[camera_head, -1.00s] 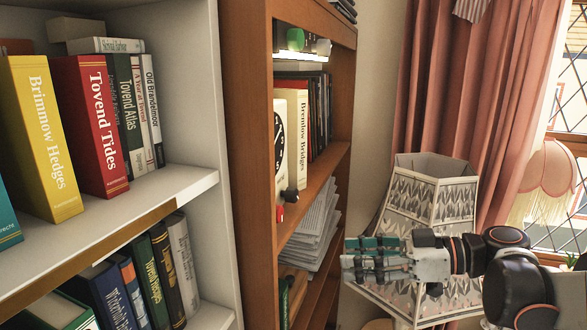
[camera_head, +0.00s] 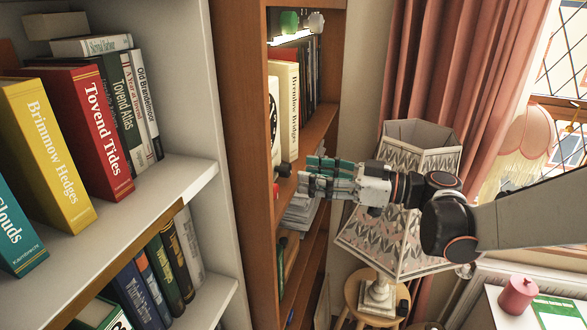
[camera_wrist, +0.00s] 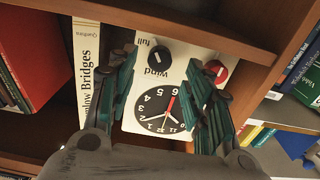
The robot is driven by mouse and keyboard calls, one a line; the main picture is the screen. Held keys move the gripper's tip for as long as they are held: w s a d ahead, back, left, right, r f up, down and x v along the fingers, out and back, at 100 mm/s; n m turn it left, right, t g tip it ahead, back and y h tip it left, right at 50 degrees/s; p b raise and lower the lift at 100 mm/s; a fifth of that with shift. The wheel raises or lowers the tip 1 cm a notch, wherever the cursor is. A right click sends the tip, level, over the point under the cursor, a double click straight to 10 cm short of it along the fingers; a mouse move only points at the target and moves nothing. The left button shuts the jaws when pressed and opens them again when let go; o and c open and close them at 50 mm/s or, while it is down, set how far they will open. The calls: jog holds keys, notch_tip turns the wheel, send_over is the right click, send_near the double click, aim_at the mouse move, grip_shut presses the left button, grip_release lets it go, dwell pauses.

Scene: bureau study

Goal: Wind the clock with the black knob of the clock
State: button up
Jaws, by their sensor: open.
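The clock is a white panel with a black dial (camera_wrist: 163,108) on a bookshelf, upside down in the wrist view. Its black knob (camera_wrist: 160,57), by the word "wind", lies between my fingertips in the picture, with no visible contact. A red knob (camera_wrist: 215,70) sits beside it, close to the right finger. In the head view the clock (camera_head: 274,105) shows nearly edge-on, and the black knob (camera_head: 284,169) sticks out below the dial. My gripper (camera_head: 312,176), with teal fingers, is open and empty in front of the shelf; the fingers (camera_wrist: 163,65) show spread in the wrist view.
The Bremlow Bridges book (camera_head: 289,105) stands beside the clock. The wooden bookcase side (camera_head: 238,110) and a white shelf of books (camera_head: 150,200) are at left. A patterned lampshade (camera_head: 385,240) stands close behind and below my arm. A pink curtain (camera_head: 435,70) hangs behind.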

aim_at(290, 172)
jog(key=x, duration=0.4)
jog(key=shift+w+a, duration=0.15)
jog(key=shift+a, duration=0.2)
jog(key=c, duration=1.1)
